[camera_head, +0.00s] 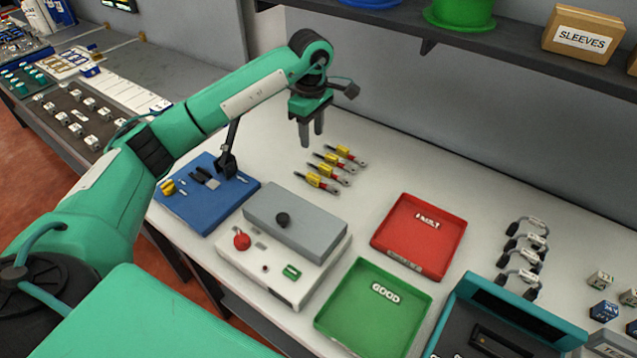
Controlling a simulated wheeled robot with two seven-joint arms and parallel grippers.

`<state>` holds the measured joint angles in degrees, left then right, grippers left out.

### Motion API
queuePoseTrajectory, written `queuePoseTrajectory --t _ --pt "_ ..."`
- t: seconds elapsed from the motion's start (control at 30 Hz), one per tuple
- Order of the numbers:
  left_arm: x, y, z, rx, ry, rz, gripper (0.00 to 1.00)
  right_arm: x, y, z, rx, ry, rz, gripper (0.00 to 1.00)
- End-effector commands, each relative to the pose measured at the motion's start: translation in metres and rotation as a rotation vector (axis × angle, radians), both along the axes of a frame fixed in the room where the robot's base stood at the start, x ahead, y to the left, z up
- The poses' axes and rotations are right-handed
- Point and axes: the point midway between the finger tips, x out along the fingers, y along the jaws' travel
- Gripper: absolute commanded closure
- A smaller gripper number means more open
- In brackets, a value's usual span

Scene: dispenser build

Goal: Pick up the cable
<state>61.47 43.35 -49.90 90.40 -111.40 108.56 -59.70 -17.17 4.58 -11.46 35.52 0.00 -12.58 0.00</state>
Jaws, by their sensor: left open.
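Several short dark curved cables (533,243) with white labels lie in a row on the white bench at the right, behind the teal-edged case. Several yellow-and-red slim pieces (327,177) with metal tips lie in a row near the middle of the bench; I cannot tell whether they are cables too. My left gripper (311,138) points down above the bench, behind and left of the yellow-and-red row. Its two fingers are apart with nothing between them. It is far left of the dark cables. My right gripper is not in view.
A grey tester box (300,272) stands at the front middle. A red FAULT tray (390,243) and a green GOOD tray (340,320) lie right of it. A blue mat (193,207) with tools is at left. A shelf (450,40) overhangs the back. Bench behind the red tray is clear.

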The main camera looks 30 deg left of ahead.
Motion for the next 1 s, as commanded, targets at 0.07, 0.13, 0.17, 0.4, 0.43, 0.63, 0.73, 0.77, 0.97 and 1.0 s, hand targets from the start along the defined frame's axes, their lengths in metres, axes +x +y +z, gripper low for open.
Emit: queuePoseTrajectory --t 0.07,0.13,0.17,0.4,0.43,0.63,0.73,0.77,0.97,1.0 --pt "0.000 0.000 -0.007 -0.001 0.003 0.000 0.58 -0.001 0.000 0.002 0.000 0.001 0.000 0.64" --pt "-0.001 0.000 -0.017 -0.001 0.005 0.000 0.58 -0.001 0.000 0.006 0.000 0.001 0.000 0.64" --pt "-0.001 -0.001 -0.023 0.000 0.005 0.000 0.58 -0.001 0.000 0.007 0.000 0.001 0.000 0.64" --pt "-0.001 -0.001 -0.068 -0.002 0.004 0.000 0.58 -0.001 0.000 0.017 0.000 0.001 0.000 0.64" --pt "-0.002 -0.001 -0.072 -0.002 0.004 0.000 0.58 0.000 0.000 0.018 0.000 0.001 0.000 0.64" --pt "-0.002 -0.002 -0.086 -0.001 0.001 0.000 0.58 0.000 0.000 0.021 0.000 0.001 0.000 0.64" --pt "-0.003 -0.004 -0.092 -0.003 0.003 -0.001 0.58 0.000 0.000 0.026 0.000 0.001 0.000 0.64" --pt "-0.004 -0.006 -0.095 -0.003 0.003 -0.001 0.58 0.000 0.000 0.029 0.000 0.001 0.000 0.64" --pt "-0.008 -0.011 -0.122 -0.003 0.004 0.001 0.58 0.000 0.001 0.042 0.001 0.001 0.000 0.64" --pt "-0.007 -0.011 -0.127 -0.003 0.003 0.001 0.58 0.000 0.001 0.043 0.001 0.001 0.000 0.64"
